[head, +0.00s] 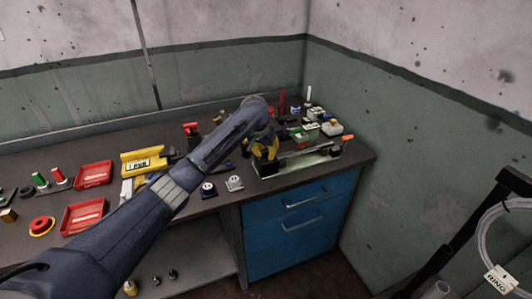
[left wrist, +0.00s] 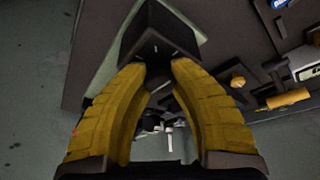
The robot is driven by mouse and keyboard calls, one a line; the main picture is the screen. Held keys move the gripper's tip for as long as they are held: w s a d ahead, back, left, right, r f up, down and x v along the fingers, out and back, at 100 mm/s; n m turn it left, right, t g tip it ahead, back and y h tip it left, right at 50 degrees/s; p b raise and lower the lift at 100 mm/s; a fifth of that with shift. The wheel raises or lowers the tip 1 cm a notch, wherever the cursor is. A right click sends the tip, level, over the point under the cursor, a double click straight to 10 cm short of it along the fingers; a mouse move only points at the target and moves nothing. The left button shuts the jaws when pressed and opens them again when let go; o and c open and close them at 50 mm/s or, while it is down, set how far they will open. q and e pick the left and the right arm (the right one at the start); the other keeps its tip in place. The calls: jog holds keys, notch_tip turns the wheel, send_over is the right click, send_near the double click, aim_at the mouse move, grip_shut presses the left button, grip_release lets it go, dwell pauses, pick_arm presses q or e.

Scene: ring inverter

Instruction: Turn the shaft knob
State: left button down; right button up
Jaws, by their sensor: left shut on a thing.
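My left gripper (head: 264,150) has yellow fingers and is at the left end of a long fixture with a pale green base (head: 300,162) near the bench's right corner. A grey shaft-like bar (head: 312,150) runs along this fixture to an orange tip (head: 347,137) at its right end. In the left wrist view the gripper (left wrist: 158,72) is shut on a dark, blocky part (left wrist: 160,40), apparently the shaft knob. The fingers hide much of the knob, so its turn angle cannot be told. My right gripper is not in view.
The dark bench (head: 110,165) holds red trays (head: 93,174), a yellow device (head: 142,162) and small knobs (head: 208,189). Small bottles and boxes stand behind the fixture. Blue drawers (head: 300,215) are below. A wall closes off the right side.

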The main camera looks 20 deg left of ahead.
pick_arm(q)
jog(key=m, duration=0.2)
jog(key=m+h, duration=0.1)
jog(key=m, duration=0.1)
jog(key=shift+r+m+h, duration=0.1)
jog(key=shift+m+h, duration=0.2)
jog(key=shift+m, duration=0.1)
jog(key=shift+m+g+h, duration=0.6)
jog(key=shift+m+g, duration=0.1)
jog(key=shift+m, duration=1.1)
jog(key=c, duration=1)
grip_release()
jog(key=shift+c, duration=0.2)
jog(key=v, duration=1.1)
jog(key=shift+a+r, duration=0.15)
jog(key=shift+r, duration=0.2)
